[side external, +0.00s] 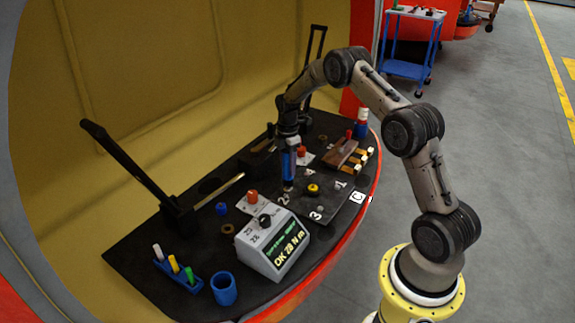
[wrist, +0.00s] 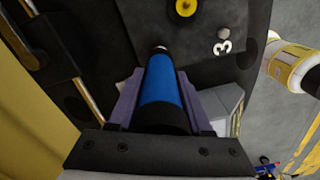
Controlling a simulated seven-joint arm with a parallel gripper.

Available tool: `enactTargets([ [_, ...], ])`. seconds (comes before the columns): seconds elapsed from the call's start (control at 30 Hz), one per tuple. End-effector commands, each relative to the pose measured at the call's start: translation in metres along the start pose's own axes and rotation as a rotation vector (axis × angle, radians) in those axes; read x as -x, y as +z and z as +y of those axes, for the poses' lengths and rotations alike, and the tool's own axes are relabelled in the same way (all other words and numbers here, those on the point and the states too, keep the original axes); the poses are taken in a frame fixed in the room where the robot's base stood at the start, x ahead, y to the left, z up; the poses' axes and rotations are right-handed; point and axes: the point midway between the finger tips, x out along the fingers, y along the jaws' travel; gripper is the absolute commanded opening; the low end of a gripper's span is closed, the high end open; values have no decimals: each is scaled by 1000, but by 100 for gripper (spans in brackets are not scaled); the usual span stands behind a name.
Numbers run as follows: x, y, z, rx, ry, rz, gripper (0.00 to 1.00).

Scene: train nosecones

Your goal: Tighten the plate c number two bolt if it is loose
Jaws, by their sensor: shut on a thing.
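My gripper (side external: 289,150) is shut on a blue driver-like tool (side external: 287,167), held upright with its tip down. In the wrist view my gripper (wrist: 161,75) has a purple finger on each side of the tool (wrist: 160,90). The dark plate marked C (side external: 335,208) carries the numbers 1, 2 and 3 and a yellow round part (side external: 313,189). The tool tip is at the number two corner, beside the "2" label (side external: 283,199). The tip hides the number two bolt, so I cannot tell whether it is seated. The number three bolt (wrist: 222,33) shows bare.
A grey torque box (side external: 272,246) shows a green readout that seems to read "OK 28 N m". A blue cup (side external: 224,288) and a blue rack of colored pegs (side external: 178,270) stand at front left. A brown block (side external: 341,154) is behind the plate. Black hinged arms stand at left and back.

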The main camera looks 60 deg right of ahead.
Motion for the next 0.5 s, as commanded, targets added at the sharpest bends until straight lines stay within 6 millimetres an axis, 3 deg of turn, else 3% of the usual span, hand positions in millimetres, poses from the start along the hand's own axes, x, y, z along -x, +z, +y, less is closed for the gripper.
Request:
enactTargets([
  [0.5,38,0,3,0,10,-1,0],
])
